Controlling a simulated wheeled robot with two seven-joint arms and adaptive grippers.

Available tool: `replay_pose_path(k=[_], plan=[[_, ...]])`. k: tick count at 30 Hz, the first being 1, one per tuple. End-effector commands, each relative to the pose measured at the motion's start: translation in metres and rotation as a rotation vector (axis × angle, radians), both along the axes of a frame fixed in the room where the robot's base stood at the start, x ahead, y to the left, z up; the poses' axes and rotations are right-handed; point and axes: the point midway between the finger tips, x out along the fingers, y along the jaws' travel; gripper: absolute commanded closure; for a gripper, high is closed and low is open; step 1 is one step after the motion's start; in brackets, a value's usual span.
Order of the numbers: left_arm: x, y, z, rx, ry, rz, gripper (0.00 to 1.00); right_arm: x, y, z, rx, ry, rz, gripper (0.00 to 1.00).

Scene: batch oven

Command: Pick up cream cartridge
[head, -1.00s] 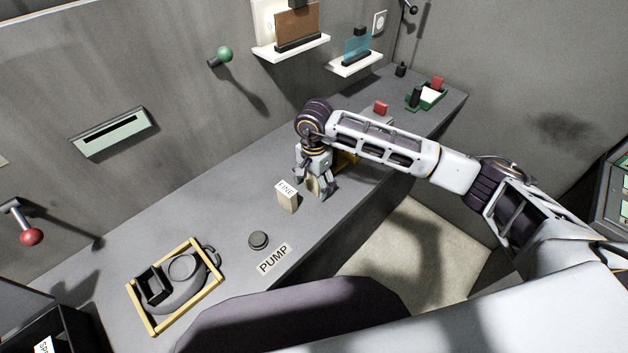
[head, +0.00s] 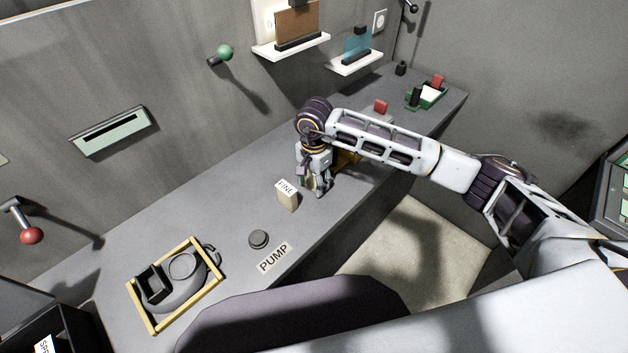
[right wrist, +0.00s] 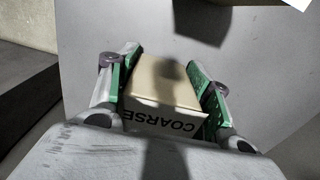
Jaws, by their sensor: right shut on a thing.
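A cream cartridge (right wrist: 165,82) with the word COARSE on it sits between the green-padded fingers of my right gripper (right wrist: 162,90) in the right wrist view. The pads press against its two sides. In the head view the right gripper (head: 318,188) points down at the counter and hides most of this cartridge. A second cream block (head: 288,201), marked FINE on top, stands upright on the counter just left of the gripper, apart from it. My left gripper is not in view.
The grey counter (head: 225,215) also holds a round dark button (head: 258,240) with a PUMP label (head: 275,257), and a yellow-framed tray (head: 178,322) at the front left. A green tray (head: 441,97) stands at the far end. Wall shelves (head: 292,48) hang behind.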

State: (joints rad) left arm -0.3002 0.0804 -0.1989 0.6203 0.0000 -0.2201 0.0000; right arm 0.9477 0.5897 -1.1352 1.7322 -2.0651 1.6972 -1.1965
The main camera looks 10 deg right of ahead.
Motion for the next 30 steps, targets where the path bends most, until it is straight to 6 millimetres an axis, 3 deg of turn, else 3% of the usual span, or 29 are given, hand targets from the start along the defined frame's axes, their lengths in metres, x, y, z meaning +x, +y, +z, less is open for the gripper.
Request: replay_pose_path(k=[8,21,30], plan=[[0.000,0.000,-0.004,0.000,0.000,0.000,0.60,0.001,0.000,0.021,0.001,-0.004,0.000,0.75],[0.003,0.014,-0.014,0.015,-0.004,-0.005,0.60,0.001,0.000,0.079,0.001,-0.003,0.000,0.75],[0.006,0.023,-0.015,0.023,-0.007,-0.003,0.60,0.000,0.000,0.098,0.001,-0.001,0.000,0.75]])
